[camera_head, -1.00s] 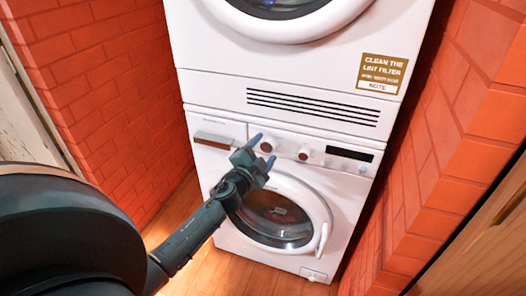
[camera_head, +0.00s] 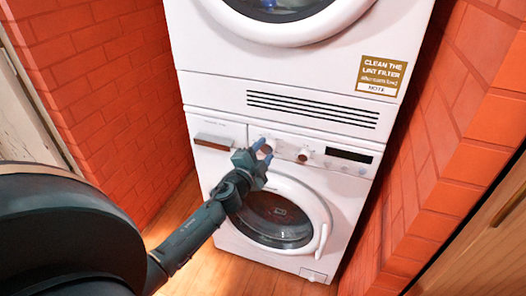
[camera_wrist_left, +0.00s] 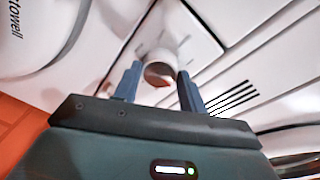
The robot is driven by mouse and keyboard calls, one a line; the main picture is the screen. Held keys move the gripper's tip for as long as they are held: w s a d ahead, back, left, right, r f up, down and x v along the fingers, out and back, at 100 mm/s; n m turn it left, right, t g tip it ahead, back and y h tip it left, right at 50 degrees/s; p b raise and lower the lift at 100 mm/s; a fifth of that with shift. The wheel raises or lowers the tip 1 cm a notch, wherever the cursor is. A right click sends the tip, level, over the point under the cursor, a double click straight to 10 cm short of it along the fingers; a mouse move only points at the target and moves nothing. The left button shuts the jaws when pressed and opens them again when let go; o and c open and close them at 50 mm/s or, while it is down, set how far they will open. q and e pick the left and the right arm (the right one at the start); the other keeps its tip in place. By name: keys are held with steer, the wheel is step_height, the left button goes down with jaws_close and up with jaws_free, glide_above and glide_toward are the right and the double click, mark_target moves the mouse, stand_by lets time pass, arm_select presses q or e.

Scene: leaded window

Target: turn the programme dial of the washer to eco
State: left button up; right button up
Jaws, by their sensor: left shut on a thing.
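The white washer (camera_head: 225,170) stands below the dryer in the head view, its control panel at the top. The programme dial (camera_head: 266,149) is the left of two round knobs there, partly covered by my fingers. In the left wrist view the dial (camera_wrist_left: 160,71) sits between the two blue fingertips. My left gripper (camera_head: 263,151) is shut on the dial, one finger on each side; it also shows in the left wrist view (camera_wrist_left: 159,78). The dial's markings are too small to read. My right gripper is not in view.
A second knob (camera_head: 303,155) and a dark display (camera_head: 349,154) lie right of the dial. The detergent drawer (camera_head: 213,140) is to the left. The round door (camera_head: 277,218) is below. The dryer (camera_head: 290,60) stands on top. Red brick walls (camera_head: 110,95) flank both sides.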

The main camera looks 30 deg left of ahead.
arm_select(q)
steer(key=shift+r+m+p, duration=0.15)
steer(key=shift+m+p, duration=0.2)
steer(key=shift+m, duration=0.45)
steer(key=m+p, duration=0.2)
steer(key=m, duration=0.2)
steer(key=shift+g, duration=0.3)
steer(key=m+p, duration=0.1)
steer(key=m, duration=0.3)
steer(key=shift+d+r+y+p, duration=0.1)
steer(key=shift+y+p, duration=0.3)
steer(key=shift+m+g+p, duration=0.3)
steer(key=shift+m+g, duration=0.1)
steer(key=shift+m, duration=0.6)
steer(key=shift+d+m+y+p, duration=0.1)
steer(key=shift+m+y+p, duration=0.45)
steer(key=shift+m, duration=1.05)
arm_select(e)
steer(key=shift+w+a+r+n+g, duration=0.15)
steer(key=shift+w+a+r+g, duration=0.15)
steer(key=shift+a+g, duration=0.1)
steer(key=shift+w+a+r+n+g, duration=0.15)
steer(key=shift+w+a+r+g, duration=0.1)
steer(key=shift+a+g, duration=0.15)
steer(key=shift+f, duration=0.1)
arm_select(q)
steer(key=o, duration=1)
